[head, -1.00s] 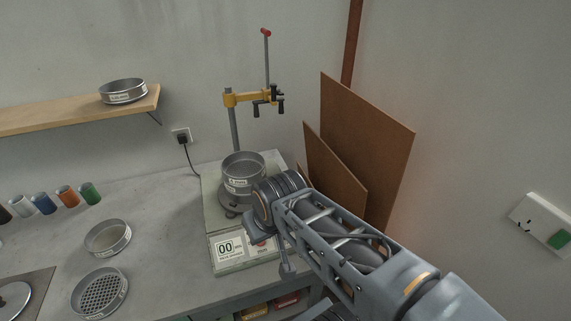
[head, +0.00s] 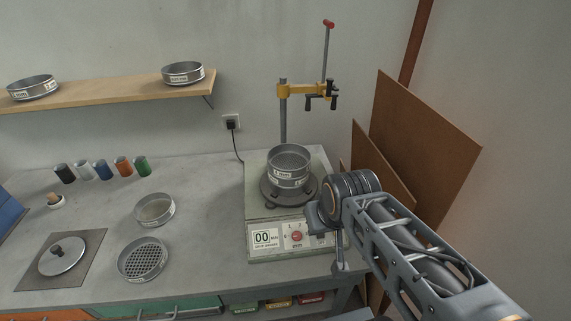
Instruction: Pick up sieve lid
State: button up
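The sieve lid (head: 58,262), a round silver disc with a dark knob on top, lies on a grey-brown square mat (head: 92,248) at the left of the bench. My gripper (head: 330,238) is at the right, in front of the sieve shaker and far from the lid. It is seen from behind and partly covered by my wrist, so its fingers do not show clearly. I see nothing held in it.
The shaker (head: 258,214) carries stacked sieves (head: 289,165) under a yellow clamp (head: 300,90). Two loose sieves, one fine (head: 155,210) and one coarse (head: 143,260), lie right of the mat. Brown boards (head: 420,150) lean at right.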

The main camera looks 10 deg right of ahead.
aim_at(64, 255)
jog(key=u, duration=3.05)
jog(key=i, duration=3.45)
jog(key=z, duration=2.85)
jog(key=i, duration=0.15)
jog(key=z, duration=0.6)
